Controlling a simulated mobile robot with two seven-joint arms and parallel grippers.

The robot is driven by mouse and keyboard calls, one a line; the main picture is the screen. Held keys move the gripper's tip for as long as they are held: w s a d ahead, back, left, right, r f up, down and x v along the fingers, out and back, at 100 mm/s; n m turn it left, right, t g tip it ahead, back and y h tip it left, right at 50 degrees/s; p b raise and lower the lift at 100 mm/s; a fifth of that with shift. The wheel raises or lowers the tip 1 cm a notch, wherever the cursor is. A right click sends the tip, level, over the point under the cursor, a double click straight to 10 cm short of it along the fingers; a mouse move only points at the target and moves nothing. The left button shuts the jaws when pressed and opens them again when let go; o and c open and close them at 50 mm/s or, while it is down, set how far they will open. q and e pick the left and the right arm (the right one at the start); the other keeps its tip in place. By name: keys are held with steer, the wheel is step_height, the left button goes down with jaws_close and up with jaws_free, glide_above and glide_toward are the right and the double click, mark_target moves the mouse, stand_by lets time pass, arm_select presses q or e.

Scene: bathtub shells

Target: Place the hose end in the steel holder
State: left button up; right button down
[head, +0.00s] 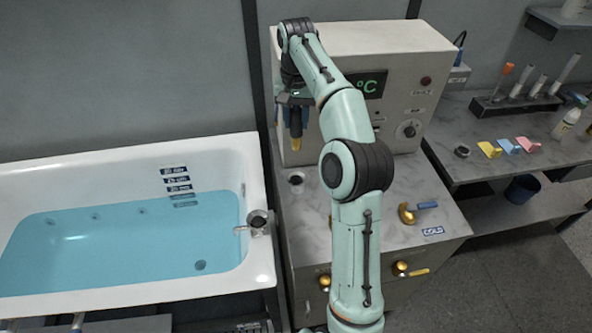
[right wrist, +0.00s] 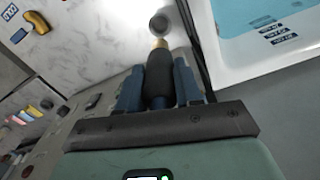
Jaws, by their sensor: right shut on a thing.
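My right gripper (head: 296,118) points down in front of the cabinet, shut on the dark hose end (head: 296,136). The hose end hangs roughly upright with its brass tip below the fingers. In the right wrist view, the hose end (right wrist: 159,75) lies between the two blue fingers of my right gripper (right wrist: 159,82). A small round steel piece with a dark opening, apparently the steel holder (head: 296,179), sits on the marbled counter below the tip. It also shows just beyond the tip in the right wrist view (right wrist: 161,24). Tip and holder look apart. My left gripper is not in view.
The bathtub (head: 140,150) with blue water stands left of the counter (head: 400,243). A cabinet with a °C display (head: 370,85) rises behind the gripper. A shelf with a tube rack (head: 515,106) stands farther right.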

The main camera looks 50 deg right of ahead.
mark_target(297, 139)
step_height(297, 139, down, 7)
steer(key=shift+s+r, duration=0.1)
step_height(297, 139, down, 6)
steer(key=shift+s+r+b, duration=0.1)
steer(key=shift+b, duration=0.65)
arm_select(q)
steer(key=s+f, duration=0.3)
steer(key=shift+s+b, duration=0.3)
steer(key=shift+b, duration=0.05)
arm_select(e)
step_height(297, 139, down, 4)
steer(key=shift+f, duration=0.25)
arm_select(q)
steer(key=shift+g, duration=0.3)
arm_select(e)
steer(key=shift+w, duration=0.2)
